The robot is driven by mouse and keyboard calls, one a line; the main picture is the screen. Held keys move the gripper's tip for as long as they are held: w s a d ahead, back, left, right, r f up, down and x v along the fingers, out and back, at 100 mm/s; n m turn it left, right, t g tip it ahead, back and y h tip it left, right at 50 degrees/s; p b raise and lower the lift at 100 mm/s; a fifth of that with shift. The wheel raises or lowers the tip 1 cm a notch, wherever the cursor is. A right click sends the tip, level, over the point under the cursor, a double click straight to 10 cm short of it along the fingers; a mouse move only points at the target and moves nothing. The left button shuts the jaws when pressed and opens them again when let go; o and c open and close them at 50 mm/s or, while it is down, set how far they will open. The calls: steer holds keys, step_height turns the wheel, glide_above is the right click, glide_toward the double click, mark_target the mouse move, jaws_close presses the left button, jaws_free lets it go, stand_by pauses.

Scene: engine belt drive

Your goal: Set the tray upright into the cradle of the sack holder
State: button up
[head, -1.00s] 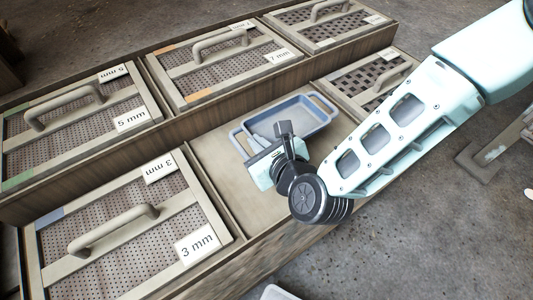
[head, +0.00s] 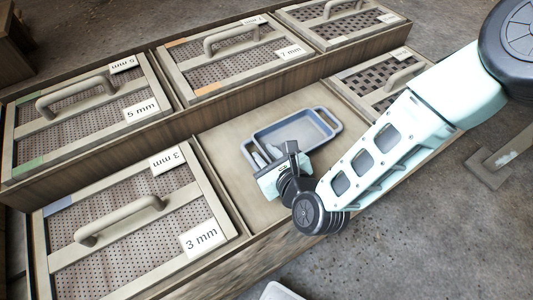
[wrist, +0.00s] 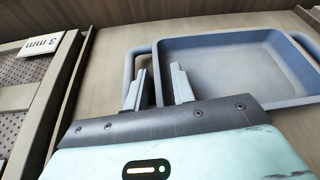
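The tray (head: 322,128) is blue-grey and shallow, with a loop handle at each end. It lies flat in an open wooden compartment and also shows in the wrist view (wrist: 230,68). My gripper (head: 257,151) is at the tray's left end, by the left handle (wrist: 129,68). In the wrist view my gripper (wrist: 157,88) has its two fingers apart, with the tray's left end wall between and behind them. Whether the fingers touch the tray I cannot tell. I cannot make out the sack holder or its cradle in these frames.
Framed mesh screens with handles fill the neighbouring compartments, including a 3 mm screen (head: 130,230) left of the tray and a 7 mm screen (head: 225,62) behind it. Wooden walls (head: 222,190) border the tray's compartment. Concrete floor (head: 400,240) is open at the right.

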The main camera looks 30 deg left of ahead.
steer(key=shift+r, duration=0.25)
steer(key=v, duration=1.2)
steer(key=n, duration=0.1)
steer(key=n+g, duration=0.1)
steer(key=n, duration=0.2)
steer(key=shift+w+d+r, duration=0.1)
steer(key=shift+w+r, duration=0.2)
steer(key=shift+r, duration=0.05)
steer(key=d+r+n+g+h, duration=0.2)
steer(key=d+r+n+h, duration=0.2)
steer(key=d+n, duration=0.4)
steer(key=d+r+n+g+h, duration=0.2)
steer(key=d+r+n+h, duration=0.2)
steer(key=d+n, duration=0.5)
steer(key=r+n, duration=0.2)
steer(key=n, duration=0.2)
steer(key=shift+w+d+n+g+h, duration=0.15)
steer(key=shift+d+n+g+h, duration=0.2)
steer(key=shift+n+g+h, duration=0.05)
steer(key=s+d+r+n, duration=0.1)
steer(key=d, duration=0.1)
steer(key=s+d+r+n+h, duration=0.1)
steer(key=d, duration=0.1)
steer(key=s+d+r+n+g+h, duration=0.1)
steer(key=d+r+n, duration=0.1)
steer(key=shift+s+d+r, duration=0.1)
steer(key=shift+s+d, duration=0.1)
steer(key=shift+d, duration=0.05)
steer(key=shift+c, duration=0.8)
